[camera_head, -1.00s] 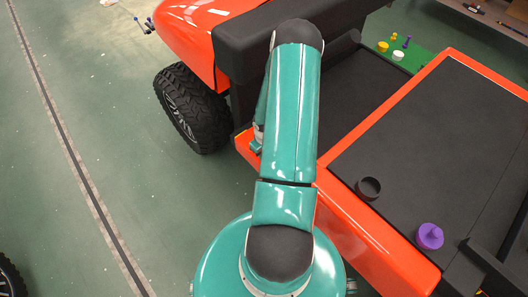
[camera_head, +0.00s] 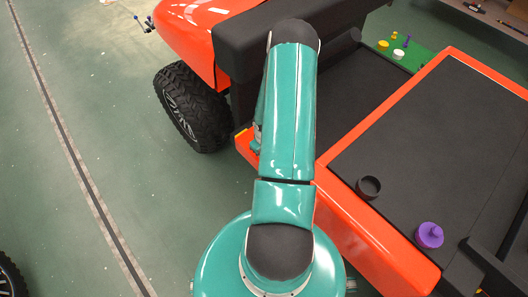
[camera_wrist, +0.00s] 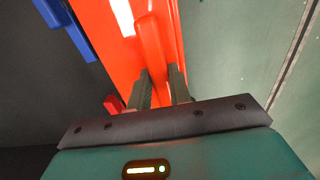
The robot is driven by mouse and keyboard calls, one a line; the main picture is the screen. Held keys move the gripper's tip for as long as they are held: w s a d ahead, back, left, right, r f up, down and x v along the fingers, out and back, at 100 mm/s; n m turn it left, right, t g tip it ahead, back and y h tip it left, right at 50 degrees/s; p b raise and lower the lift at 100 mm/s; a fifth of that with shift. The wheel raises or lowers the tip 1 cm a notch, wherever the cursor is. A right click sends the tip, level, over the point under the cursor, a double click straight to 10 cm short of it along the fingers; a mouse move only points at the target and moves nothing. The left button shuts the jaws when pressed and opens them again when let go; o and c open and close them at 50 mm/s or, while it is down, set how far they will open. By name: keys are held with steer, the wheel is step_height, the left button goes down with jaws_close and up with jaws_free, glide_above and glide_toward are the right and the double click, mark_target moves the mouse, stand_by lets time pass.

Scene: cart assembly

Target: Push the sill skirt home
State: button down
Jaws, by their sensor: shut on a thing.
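The sill skirt is a glossy orange-red strip (camera_wrist: 152,60) in the wrist view, running up from between my fingers. My gripper (camera_wrist: 160,90) is shut on a narrow part of it, with one dark finger on each side.
The cart's black tyre (camera_head: 190,108) stands left of the sill. A dark cup (camera_head: 368,188) and a purple knobbed part (camera_head: 429,235) rest on the black deck. Blue bars (camera_wrist: 68,25) and a small red block (camera_wrist: 112,104) show in the wrist view.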

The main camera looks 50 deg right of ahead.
steer(key=shift+f, duration=1.6)
steer(key=c, duration=1.2)
jaws_free()
step_height(320, 180, up, 14)
steer(key=shift+f, duration=0.1)
